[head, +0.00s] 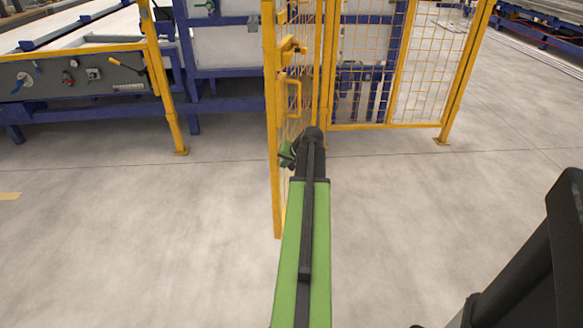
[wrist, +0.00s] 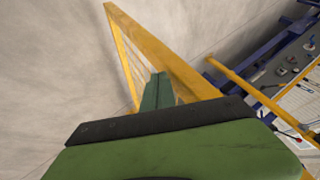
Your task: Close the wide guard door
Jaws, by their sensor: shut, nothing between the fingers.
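The wide guard door (head: 274,180) is a yellow mesh frame standing open. In the head view it is nearly edge-on, with its free upright towards me. A yellow handle (head: 294,97) and a latch piece show on its upper part. My gripper (head: 287,154) is shut and empty, low on the door, close to its free upright. In the wrist view my green fingers (wrist: 158,84) lie against or just beside the yellow door frame (wrist: 165,58); I cannot tell if they touch. My arm hides part of the door's lower mesh.
A yellow fence post (head: 163,85) stands left of the doorway, by a blue-framed machine (head: 225,60) with a control panel (head: 85,76). A fixed yellow mesh fence (head: 425,60) stands right of the door. The grey floor (head: 130,220) is clear on both sides.

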